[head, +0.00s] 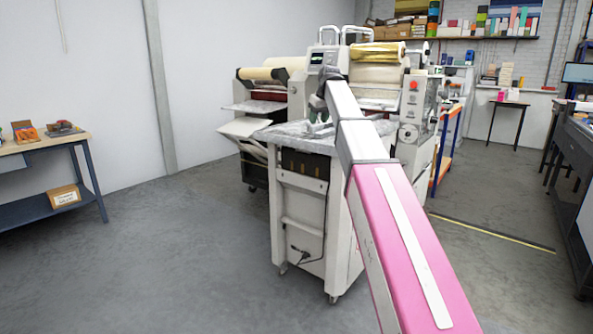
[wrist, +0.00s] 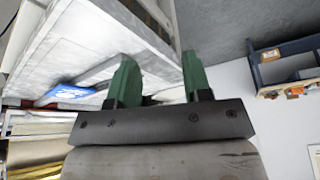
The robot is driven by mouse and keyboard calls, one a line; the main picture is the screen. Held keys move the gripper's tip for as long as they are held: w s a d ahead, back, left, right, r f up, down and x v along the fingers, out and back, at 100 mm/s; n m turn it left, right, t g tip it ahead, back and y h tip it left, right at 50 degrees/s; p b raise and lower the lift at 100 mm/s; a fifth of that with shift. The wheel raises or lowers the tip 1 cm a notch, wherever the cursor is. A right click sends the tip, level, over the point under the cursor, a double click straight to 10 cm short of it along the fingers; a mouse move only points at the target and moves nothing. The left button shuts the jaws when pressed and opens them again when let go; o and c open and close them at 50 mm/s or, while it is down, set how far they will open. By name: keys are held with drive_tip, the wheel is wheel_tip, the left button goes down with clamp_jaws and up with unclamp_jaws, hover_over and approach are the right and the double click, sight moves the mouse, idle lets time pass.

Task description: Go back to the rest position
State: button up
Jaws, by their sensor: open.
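My gripper (wrist: 158,72) shows in the wrist view as two green fingers standing wide apart with nothing between them. It is open and empty. In the head view my pink and grey arm reaches forward to the machine (head: 305,205), and the gripper end is small and partly hidden over its grey top (head: 290,133). In the wrist view the same grey top (wrist: 80,45) lies behind and left of the fingers. I cannot tell whether the fingers touch it. A small blue item (wrist: 68,92) lies at the left.
A workbench (head: 40,146) with small boxes stands at the left wall. A second roller machine (head: 262,88) stands behind. A small black-legged table (head: 510,103) is at the back right. Dark equipment (head: 575,150) lines the right edge. The floor at front left is clear.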

drive_tip(key=s+d+f+m+g, duration=0.15)
drive_tip(key=s+f, duration=0.35)
drive_tip(key=f, duration=0.6)
drive_tip(key=s+d+f+m+h, duration=0.15)
drive_tip(key=s+f, duration=0.35)
drive_tip(key=f, duration=0.6)
drive_tip(key=s+d+f, duration=0.3)
drive_tip(key=s+f, duration=0.1)
drive_tip(key=f, duration=0.8)
drive_tip(key=s+d+f+m+g, duration=0.2)
drive_tip(key=s+d+f, duration=0.2)
drive_tip(key=s+f, duration=1.5)
drive_tip(key=s, duration=0.3)
drive_tip(key=shift+s+f+m+h, duration=0.2)
drive_tip(key=shift+m+h, duration=0.1)
drive_tip(key=shift+h, duration=0.05)
drive_tip(key=shift+d, duration=0.1)
